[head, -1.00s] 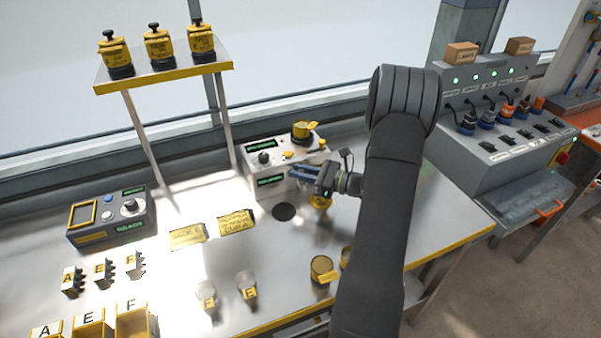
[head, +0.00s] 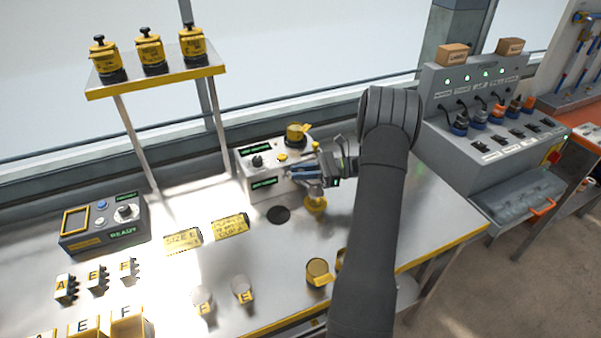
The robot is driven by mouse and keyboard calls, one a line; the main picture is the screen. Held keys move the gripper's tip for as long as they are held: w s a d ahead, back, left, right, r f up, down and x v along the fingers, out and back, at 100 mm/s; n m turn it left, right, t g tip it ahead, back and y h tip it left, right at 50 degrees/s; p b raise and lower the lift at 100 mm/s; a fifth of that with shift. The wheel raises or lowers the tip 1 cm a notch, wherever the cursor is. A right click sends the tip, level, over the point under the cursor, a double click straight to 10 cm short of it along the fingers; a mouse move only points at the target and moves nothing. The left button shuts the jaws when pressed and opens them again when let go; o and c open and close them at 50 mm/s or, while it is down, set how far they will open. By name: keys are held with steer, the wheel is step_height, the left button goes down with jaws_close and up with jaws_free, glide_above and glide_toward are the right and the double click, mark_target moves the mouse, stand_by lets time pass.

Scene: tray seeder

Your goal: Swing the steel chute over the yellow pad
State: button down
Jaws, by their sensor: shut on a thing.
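My gripper (head: 303,171), with blue fingers, is at the front of the grey-white dispenser box (head: 254,186). It is shut on what appears to be the steel chute (head: 314,188), mostly hidden by the fingers and wrist. The chute's lower part shows just below the fingers, above the round yellow pad (head: 315,205). I cannot tell whether the chute is centred over the pad. The pad lies on the steel bench, right of a dark round hole (head: 279,215).
A yellow-capped hopper (head: 297,133) tops the dispenser box. Yellow cards (head: 229,226) and small cups (head: 242,290) lie in front. A control box (head: 103,223) stands at left, a shelf (head: 157,81) behind it. A grey socket console (head: 490,110) is at right.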

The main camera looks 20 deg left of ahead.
steer(key=c, duration=1.3)
jaws_free()
steer(key=shift+c, duration=0.2)
steer(key=v, duration=1.2)
